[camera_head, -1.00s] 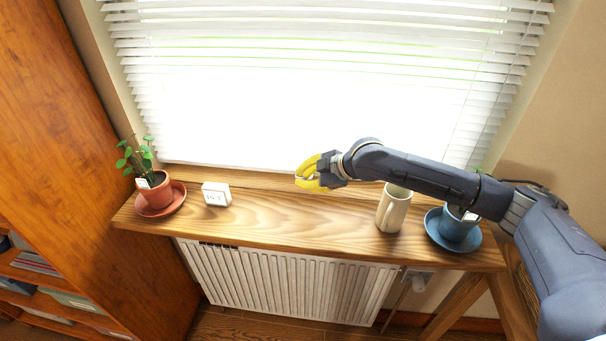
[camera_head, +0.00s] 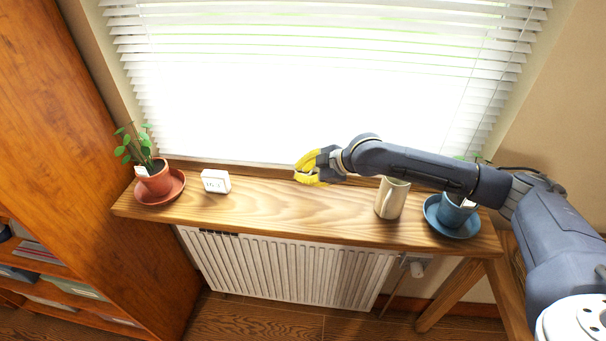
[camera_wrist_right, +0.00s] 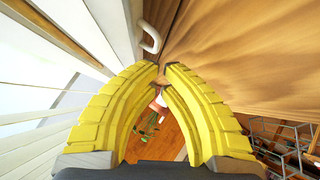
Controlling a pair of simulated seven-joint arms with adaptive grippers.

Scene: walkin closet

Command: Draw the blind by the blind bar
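The white slatted blind (camera_head: 330,45) hangs over the bright window in the head view. Its lower edge runs close to the back of the wooden sill, but glare washes out the bar there. My right gripper (camera_head: 304,173), with yellow fingers, is just above the sill near that edge. In the right wrist view its fingertips (camera_wrist_right: 162,70) are almost together, with only a narrow gap and nothing seen held between them. White slats (camera_wrist_right: 35,95) lie left of the fingers. A small white curved handle (camera_wrist_right: 151,37) sits just beyond the tips, apart from them. My left gripper is out of view.
On the sill (camera_head: 270,210) stand a potted plant (camera_head: 155,178) on a red saucer, a small white clock (camera_head: 215,181), a cream mug (camera_head: 391,198) and a blue cup (camera_head: 455,211) on a saucer. My right arm passes over the mug and cup. The sill's middle is clear.

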